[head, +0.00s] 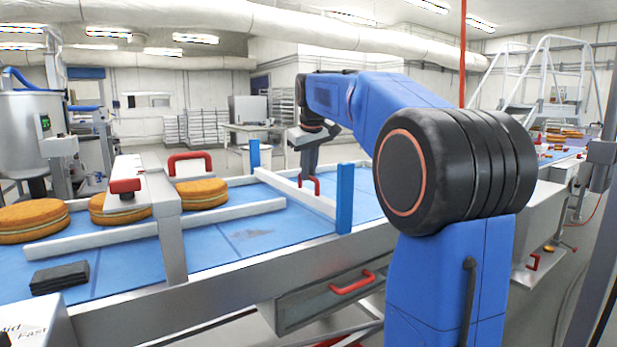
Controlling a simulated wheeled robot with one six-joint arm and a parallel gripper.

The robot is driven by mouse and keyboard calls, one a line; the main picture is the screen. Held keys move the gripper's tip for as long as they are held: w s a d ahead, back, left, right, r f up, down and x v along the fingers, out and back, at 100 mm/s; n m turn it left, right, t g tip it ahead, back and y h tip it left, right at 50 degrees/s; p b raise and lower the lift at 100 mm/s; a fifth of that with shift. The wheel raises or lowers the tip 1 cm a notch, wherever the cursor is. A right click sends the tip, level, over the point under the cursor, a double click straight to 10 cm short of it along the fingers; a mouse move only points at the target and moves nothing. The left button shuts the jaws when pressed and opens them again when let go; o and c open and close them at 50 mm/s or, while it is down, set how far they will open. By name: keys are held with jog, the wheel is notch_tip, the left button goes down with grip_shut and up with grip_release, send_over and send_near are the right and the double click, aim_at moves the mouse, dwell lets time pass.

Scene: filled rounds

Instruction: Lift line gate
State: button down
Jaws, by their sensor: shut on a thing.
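The line gate (285,187) is a pale bar lying across the blue conveyor belt (240,238), between two blue posts (344,197). A red handle (316,184) stands on the bar. My gripper (309,178) reaches down from above and is shut on this red handle. The bar appears low, close to the belt; any small gap beneath it cannot be made out. My blue arm passes in front of the right part of the scene and hides some of the line behind it.
Several round filled cakes (203,193) sit on the belt at left, between pale guide rails (110,232). A metal bridge with red handles (140,195) spans the belt there. A dark block (60,278) lies near the front. A red-handled drawer (325,297) is below the belt.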

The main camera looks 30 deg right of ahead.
notch_tip(320, 180, up, 9)
jog(key=shift+r, duration=0.15)
jog(key=c, duration=1.8)
grip_release()
jog(key=shift+o, duration=0.2)
jog(key=v, duration=1.7)
jog(key=shift+r, duration=0.1)
jog(key=shift+s, duration=0.1)
